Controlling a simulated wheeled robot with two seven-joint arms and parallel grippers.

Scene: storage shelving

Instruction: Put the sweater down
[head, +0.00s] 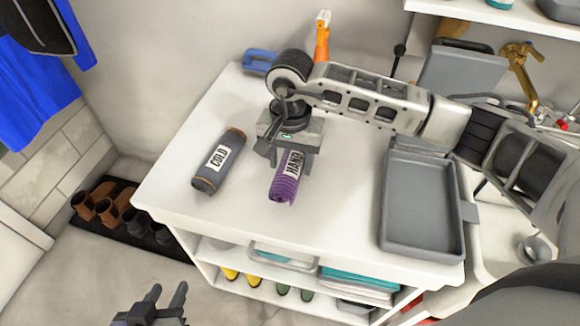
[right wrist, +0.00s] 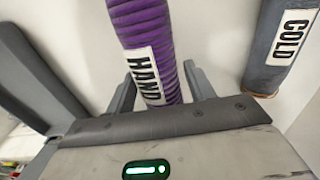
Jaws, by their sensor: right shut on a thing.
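A purple ribbed roll (head: 285,187) with a white "HAND" label is at the white counter top, upper end between my right gripper's fingers. It also shows in the right wrist view (right wrist: 145,25). My right gripper (head: 290,163) is shut on this roll, a finger on each side. I cannot tell whether the roll rests on the counter or hangs just above it. No piece is plainly recognisable as a sweater. My left gripper (head: 165,296) is open and empty at the bottom edge, low in front of the counter.
A grey "COLD" roll (head: 219,160) lies left of the purple one. A grey tray (head: 423,205) is on the counter's right, beside a sink (head: 490,262). An orange bottle (head: 322,42) and blue object (head: 259,60) stand behind. Shoes (head: 105,210) sit on the floor left.

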